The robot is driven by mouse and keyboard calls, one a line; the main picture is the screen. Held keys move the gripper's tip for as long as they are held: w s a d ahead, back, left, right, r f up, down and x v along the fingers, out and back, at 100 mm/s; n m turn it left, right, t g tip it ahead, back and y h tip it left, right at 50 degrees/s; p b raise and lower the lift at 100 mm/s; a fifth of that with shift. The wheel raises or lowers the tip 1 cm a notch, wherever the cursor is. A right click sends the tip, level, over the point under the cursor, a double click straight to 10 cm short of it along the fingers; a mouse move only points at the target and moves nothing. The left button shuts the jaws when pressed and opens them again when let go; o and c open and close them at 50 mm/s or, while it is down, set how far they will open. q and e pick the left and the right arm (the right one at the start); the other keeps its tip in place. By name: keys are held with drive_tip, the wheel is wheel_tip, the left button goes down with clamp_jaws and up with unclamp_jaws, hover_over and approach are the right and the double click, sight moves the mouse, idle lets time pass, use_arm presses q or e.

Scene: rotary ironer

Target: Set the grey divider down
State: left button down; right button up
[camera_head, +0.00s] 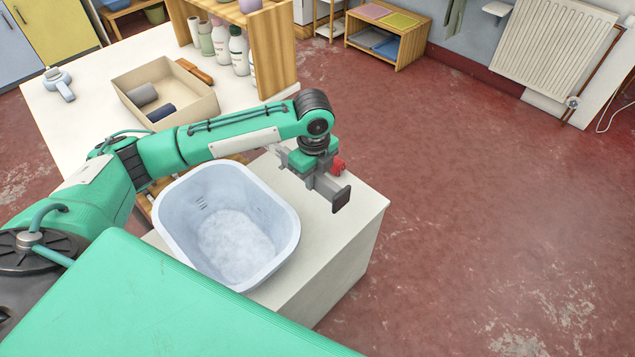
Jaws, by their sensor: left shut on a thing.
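My left arm comes in from the left and reaches over the white counter. My left gripper (328,186) is beyond the right rear rim of the pale blue tub (172,232), above the counter's right end. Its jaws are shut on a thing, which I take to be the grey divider. The gripper's grey and dark parts hide most of it, and I cannot make out its outline or whether it touches the counter. A small red part (338,165) shows beside the jaws. My right gripper is out of view.
The tub holds white, fluffy-looking contents. The white counter (345,228) ends just right of the gripper, with open red floor beyond. Farther back stand a cardboard box (192,102) with dark rolls, a wooden shelf (272,55) with bottles, and a light blue handled item (60,83).

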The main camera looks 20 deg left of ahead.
use_arm(q)
drive_tip(key=shift+r, duration=0.45)
